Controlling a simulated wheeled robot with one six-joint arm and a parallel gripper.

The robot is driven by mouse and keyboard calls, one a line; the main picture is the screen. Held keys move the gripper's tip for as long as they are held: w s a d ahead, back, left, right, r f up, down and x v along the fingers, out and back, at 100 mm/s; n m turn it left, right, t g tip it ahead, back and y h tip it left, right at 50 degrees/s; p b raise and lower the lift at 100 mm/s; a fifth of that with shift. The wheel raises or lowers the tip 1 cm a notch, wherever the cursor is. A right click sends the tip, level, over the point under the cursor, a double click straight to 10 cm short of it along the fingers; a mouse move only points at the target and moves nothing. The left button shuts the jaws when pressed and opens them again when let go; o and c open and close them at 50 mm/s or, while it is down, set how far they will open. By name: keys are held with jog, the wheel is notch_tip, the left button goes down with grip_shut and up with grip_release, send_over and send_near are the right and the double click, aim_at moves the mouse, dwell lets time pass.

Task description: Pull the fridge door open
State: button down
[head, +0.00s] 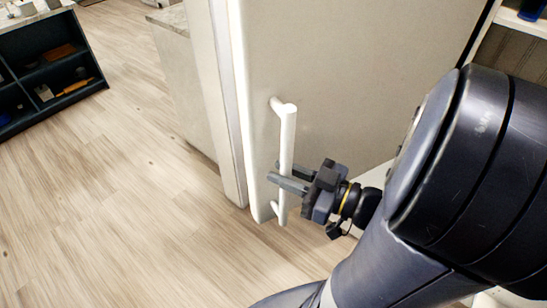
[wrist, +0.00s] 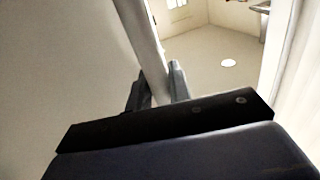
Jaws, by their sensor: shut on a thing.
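The fridge door (head: 335,75) is a large cream panel in the upper middle of the head view. Its white vertical bar handle (head: 287,135) stands out from the door near its left edge. My gripper (head: 284,178) is shut on the lower part of the handle, with one finger on each side of the bar. In the wrist view the handle (wrist: 142,38) runs down between the two fingers (wrist: 156,88), and the door face (wrist: 60,70) fills the left side. In the head view the door's left edge lies close to the pale cabinet side; I cannot tell how far it is open.
A dark open shelf unit (head: 48,70) with small items stands at the far left. A pale counter (head: 180,60) stands left of the fridge. The wooden floor (head: 120,200) is clear on the left. A shelf (head: 525,22) is at the top right.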

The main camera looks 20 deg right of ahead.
jog(key=s+d+n+g+y+p, duration=0.2)
jog(key=s+d, duration=0.3)
jog(key=s, duration=0.5)
jog(key=shift+g, duration=0.5)
jog(key=shift+s, duration=0.15)
jog(key=c, duration=1.3)
grip_release()
jog(key=shift+c, duration=0.2)
jog(key=p+v, duration=0.2)
jog(key=v, duration=0.8)
jog(key=shift+s+d+p, duration=0.15)
jog(key=shift+d+p, duration=0.15)
jog(key=shift+d, duration=0.05)
jog(key=shift+f, duration=0.1)
